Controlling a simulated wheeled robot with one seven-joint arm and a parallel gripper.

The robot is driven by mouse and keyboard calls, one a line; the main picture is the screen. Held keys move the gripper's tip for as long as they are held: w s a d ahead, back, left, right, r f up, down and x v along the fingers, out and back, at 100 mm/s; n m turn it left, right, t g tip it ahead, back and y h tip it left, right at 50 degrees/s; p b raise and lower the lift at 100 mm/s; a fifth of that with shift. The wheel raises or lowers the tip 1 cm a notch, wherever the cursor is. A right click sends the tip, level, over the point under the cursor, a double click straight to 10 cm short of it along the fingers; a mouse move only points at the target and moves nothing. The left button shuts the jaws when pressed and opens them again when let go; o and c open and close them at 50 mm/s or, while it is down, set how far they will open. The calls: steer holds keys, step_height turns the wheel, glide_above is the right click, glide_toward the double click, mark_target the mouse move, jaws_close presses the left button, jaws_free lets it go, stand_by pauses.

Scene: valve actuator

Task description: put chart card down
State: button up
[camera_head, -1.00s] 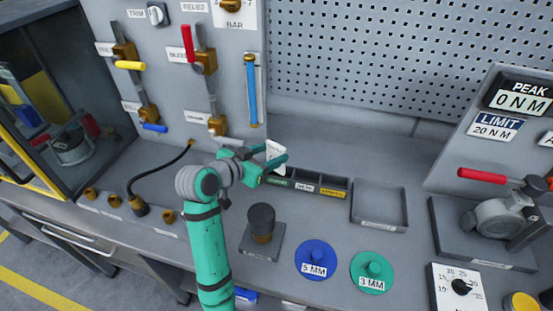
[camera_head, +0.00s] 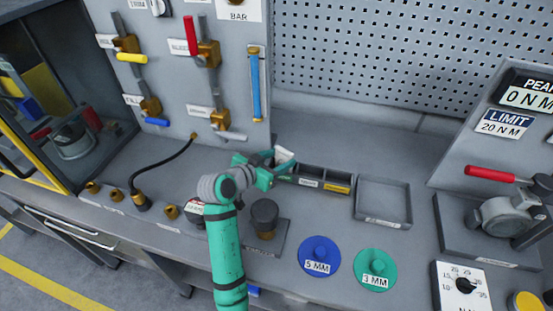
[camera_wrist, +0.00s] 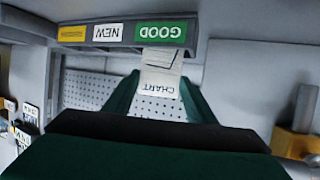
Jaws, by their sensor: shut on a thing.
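The white chart card (camera_wrist: 158,84), marked CHART, is held between the fingers of my gripper (camera_wrist: 158,104) in the wrist view. In the head view only a small white part of the card (camera_head: 284,155) shows above my gripper (camera_head: 272,168). The gripper is shut on the card, at the left end of a dark divided rack (camera_head: 322,173). In the wrist view the card lies close to the rack's green GOOD label (camera_wrist: 162,31). I cannot tell whether the card touches the rack.
A shallow grey tray (camera_head: 383,223) stands right of the rack. A dark-capped brass part (camera_head: 264,217), a blue 5 MM disc (camera_head: 319,254) and a green 3 MM disc (camera_head: 374,268) are nearer the front. A panel with valves (camera_head: 180,75) rises behind on the left.

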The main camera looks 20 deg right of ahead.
steer(key=shift+s+d, duration=0.1)
steer(key=shift+d, duration=0.05)
steer(key=o, duration=1.1)
steer(key=shift+f, duration=0.1)
steer(key=shift+c, duration=0.2)
steer(key=shift+r, duration=0.2)
steer(key=v, duration=1.2)
steer(key=shift+a+f, duration=0.15)
steer(key=shift+a, duration=0.05)
